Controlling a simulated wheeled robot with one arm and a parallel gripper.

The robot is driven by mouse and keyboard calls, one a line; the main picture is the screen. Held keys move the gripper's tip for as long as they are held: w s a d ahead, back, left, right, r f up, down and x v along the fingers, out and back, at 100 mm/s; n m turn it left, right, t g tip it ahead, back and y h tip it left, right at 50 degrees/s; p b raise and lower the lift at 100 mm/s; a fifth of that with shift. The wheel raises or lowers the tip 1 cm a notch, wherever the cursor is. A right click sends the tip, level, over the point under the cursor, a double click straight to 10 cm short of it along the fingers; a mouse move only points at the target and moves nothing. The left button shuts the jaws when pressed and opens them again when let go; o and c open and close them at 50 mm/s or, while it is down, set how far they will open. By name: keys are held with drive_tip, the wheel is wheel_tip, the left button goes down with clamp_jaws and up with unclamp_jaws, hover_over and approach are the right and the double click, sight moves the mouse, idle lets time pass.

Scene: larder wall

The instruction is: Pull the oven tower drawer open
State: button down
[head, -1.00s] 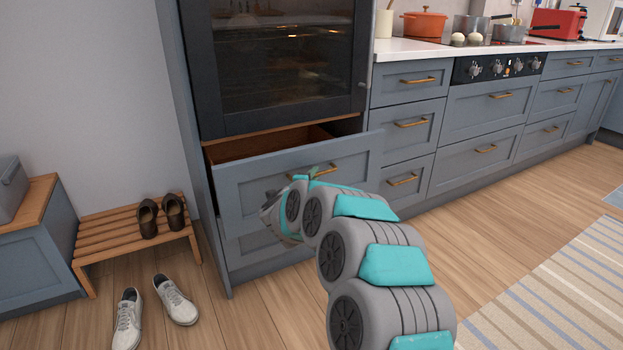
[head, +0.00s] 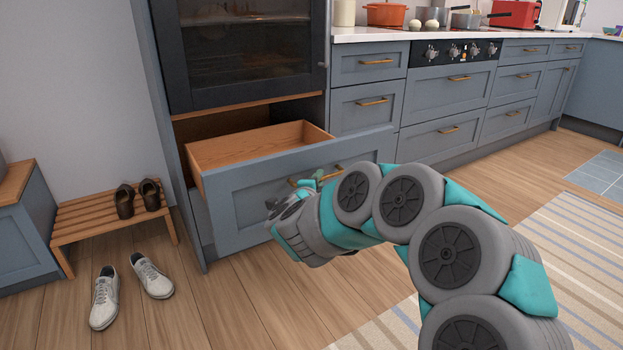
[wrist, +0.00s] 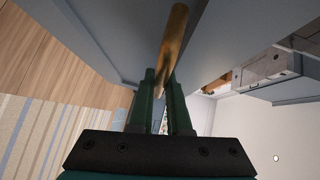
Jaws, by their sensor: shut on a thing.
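The oven tower drawer (head: 290,190) is a wide blue-grey front with a wooden box behind it. It stands well out from the tower below the dark glass oven (head: 250,50), and its inside looks empty where it shows. Its brass handle (head: 333,174) is partly hidden by my arm in the head view. In the wrist view the handle (wrist: 172,40) runs between the green fingers of my gripper (wrist: 165,85), which is shut on it.
A slatted wooden rack (head: 95,223) with dark shoes and white shoes (head: 152,277) are at the left. A striped rug (head: 560,245) lies on the right. The wooden floor before the drawer is mostly clear.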

drive_tip(key=shift+s+d, duration=0.45)
drive_tip(key=shift+s, duration=0.2)
drive_tip(key=shift+s+d, duration=0.4)
drive_tip(key=shift+s, duration=0.25)
drive_tip(key=c, duration=0.9)
unclamp_jaws()
drive_tip(key=shift+v, duration=3.85)
